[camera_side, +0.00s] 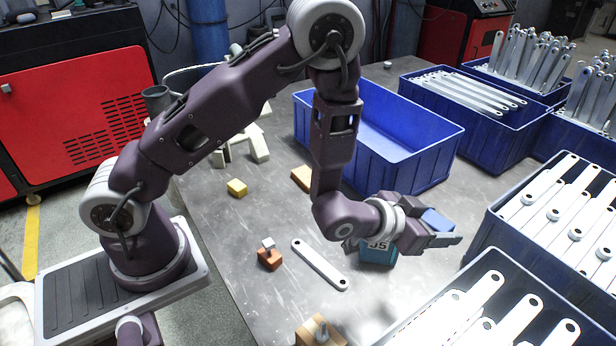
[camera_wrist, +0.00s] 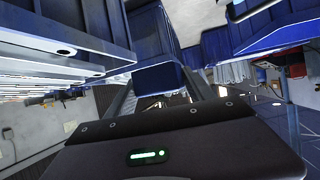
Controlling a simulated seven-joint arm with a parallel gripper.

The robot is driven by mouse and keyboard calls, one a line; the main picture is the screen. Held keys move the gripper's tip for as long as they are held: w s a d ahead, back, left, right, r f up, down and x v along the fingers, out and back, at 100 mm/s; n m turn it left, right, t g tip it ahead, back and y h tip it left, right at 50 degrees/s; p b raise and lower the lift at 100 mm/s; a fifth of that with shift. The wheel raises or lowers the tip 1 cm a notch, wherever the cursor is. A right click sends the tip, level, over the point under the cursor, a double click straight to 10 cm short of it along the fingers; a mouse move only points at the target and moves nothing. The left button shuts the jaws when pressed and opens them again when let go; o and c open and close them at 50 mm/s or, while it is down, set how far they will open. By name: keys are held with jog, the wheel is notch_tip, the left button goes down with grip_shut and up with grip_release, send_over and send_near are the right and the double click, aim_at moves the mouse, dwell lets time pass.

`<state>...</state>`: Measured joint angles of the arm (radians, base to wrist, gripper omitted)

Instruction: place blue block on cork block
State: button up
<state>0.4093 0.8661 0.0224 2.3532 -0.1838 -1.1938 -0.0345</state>
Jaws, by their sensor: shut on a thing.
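My gripper (camera_side: 436,230) is shut on a blue block (camera_side: 439,219), holding it above the table near the right-hand crates. The block (camera_wrist: 160,77) also shows between the fingers in the wrist view. A flat tan block (camera_side: 302,178), perhaps the cork block, lies on the table behind my forearm, partly hidden by it. A brown wooden block (camera_side: 318,333) with a metal peg stands at the front edge; I cannot tell for sure which is cork.
An orange block (camera_side: 270,259) with a grey cube, a metal bracket (camera_side: 320,265) and a yellow block (camera_side: 237,188) lie to the left. An empty blue crate (camera_side: 408,160) stands behind; bracket-filled crates (camera_side: 490,225) line the right.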

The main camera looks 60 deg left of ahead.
jog(key=w+a+n+y, duration=0.3)
jog(key=w+a, duration=0.2)
jog(key=a, duration=0.5)
jog(key=n+g+y, duration=0.4)
jog(key=n+y, duration=0.5)
send_over(307, 175)
jog(key=shift+w+d, duration=0.1)
jog(key=shift+d, duration=0.25)
jog(key=shift+g, duration=0.3)
jog(key=f, duration=2.1)
jog(key=shift+a, duration=0.3)
jog(key=o, duration=1.5)
jog(key=shift+f, duration=0.1)
